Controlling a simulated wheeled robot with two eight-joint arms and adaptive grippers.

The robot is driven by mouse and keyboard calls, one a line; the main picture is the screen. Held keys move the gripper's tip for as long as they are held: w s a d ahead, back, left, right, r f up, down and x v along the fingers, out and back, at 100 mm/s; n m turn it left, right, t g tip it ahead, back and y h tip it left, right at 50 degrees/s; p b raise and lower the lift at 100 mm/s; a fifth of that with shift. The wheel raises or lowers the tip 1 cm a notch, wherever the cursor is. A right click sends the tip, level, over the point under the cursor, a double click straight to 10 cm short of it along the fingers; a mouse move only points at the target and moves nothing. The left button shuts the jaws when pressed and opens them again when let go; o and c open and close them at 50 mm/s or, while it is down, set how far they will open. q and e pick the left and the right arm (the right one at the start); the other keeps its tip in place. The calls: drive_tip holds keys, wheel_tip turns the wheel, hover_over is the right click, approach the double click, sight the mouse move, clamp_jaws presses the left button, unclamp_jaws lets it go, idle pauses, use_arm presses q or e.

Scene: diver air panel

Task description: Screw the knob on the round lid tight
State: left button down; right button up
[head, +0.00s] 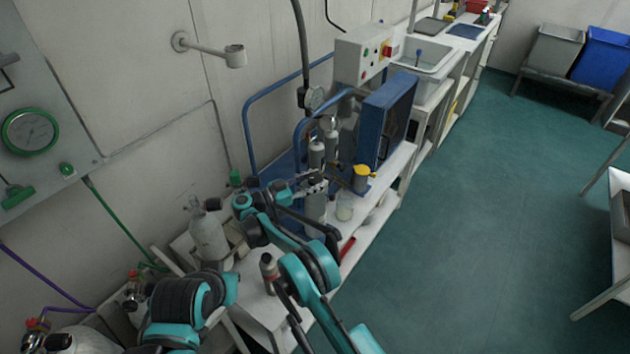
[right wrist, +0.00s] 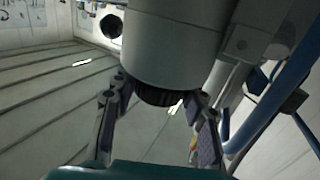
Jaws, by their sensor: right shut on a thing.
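In the right wrist view a black ribbed knob (right wrist: 160,97) sits at the end of a wide light-grey cylinder (right wrist: 175,50). The knob is between the fingers of my right gripper (right wrist: 157,118), which is shut on it. In the head view my right gripper (head: 312,184) is at the small grey cylinders beside the blue-framed machine; the knob is too small or hidden there. I cannot make out a separate round lid, or whether the knob is tight. My left gripper is not visible.
The blue machine's box (head: 385,120) stands behind my right gripper, with blue pipes (head: 247,130) to its left. A grey cylinder (head: 208,235) stands left. The green floor (head: 480,220) is clear.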

sight(316, 177)
drive_tip(key=shift+d, duration=0.1)
idle(0.3)
drive_tip(key=o, duration=1.2)
wheel_tip(316, 177, up, 10)
